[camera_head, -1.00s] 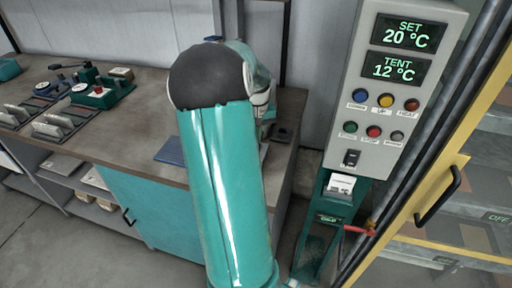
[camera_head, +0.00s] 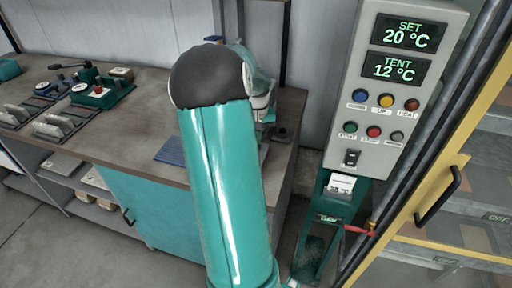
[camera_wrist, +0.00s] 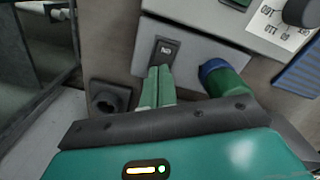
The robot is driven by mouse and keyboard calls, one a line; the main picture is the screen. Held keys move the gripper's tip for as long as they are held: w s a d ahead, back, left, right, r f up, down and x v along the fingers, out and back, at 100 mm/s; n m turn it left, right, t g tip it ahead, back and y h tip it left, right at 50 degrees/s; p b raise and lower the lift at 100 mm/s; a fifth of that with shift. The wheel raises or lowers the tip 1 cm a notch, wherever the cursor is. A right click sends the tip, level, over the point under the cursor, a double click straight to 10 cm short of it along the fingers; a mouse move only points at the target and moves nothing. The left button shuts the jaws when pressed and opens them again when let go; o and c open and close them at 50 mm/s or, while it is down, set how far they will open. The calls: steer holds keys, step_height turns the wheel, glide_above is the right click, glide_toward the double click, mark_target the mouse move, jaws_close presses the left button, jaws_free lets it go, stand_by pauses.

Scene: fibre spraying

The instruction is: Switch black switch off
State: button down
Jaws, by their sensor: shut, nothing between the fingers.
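In the wrist view, a black rocker switch (camera_wrist: 167,50) with pale marking sits on a grey plate (camera_wrist: 205,42) on the bench. My gripper (camera_wrist: 157,72) has its two green fingers together, with nothing between them. Their tips are at the near edge of the switch in the picture; I cannot tell whether they touch it. In the head view my arm hides this switch and my fingers. Another black switch (camera_head: 351,158) is low on the grey control panel (camera_head: 371,150), right of my arm.
A blue-and-green cylinder (camera_wrist: 222,78) stands right of my fingers, and a dark square fitting (camera_wrist: 110,97) lies to their left. The panel has displays and coloured buttons. A yellow-framed door (camera_head: 437,190) is at the right. The bench (camera_head: 150,120) holds several devices at the left.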

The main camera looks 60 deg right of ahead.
steer(key=shift+f, duration=0.25)
steer(key=shift+r, duration=3.55)
